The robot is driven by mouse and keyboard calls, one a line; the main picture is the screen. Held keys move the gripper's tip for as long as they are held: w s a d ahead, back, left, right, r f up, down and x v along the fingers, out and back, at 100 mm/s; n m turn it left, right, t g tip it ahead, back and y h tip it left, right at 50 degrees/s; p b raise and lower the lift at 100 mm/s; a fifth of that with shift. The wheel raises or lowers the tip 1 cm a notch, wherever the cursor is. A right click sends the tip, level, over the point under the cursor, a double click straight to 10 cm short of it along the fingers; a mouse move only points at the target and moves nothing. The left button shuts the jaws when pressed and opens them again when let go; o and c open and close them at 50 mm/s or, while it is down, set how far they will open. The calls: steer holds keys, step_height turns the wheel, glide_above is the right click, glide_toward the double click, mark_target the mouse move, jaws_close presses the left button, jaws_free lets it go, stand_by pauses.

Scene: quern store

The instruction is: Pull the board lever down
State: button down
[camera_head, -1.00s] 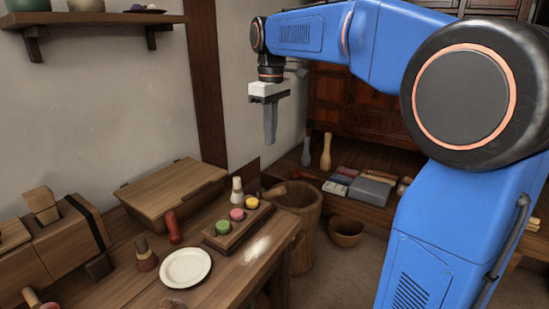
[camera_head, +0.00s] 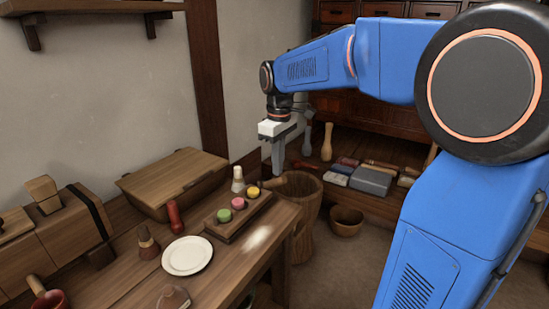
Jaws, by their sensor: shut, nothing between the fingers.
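I cannot make out a board lever in this view. My gripper (camera_head: 278,168) points down, shut and empty, at the end of my blue arm. In the picture it is just beyond the right back corner of the wooden table (camera_head: 225,275), in front of the low shelf. It appears apart from everything around it, though its exact distance from the tub and the shelf is hard to judge.
The table holds a white plate (camera_head: 187,256), a tray of coloured sweets (camera_head: 210,231), a red-handled tool (camera_head: 174,217) and a lidded wooden box (camera_head: 174,181). A wooden tub (camera_head: 308,215) and a bowl (camera_head: 346,220) stand on the floor beside it.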

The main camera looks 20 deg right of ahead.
steer(key=shift+s, duration=0.1)
stand_by(0.3)
steer(key=shift+s+d+f+t+y, duration=0.3)
steer(key=shift+s+d+t, duration=0.05)
steer(key=shift+t, duration=0.05)
steer(key=shift+s+d+f, duration=0.2)
steer(key=shift+s+f, duration=0.2)
steer(key=shift+w, duration=0.15)
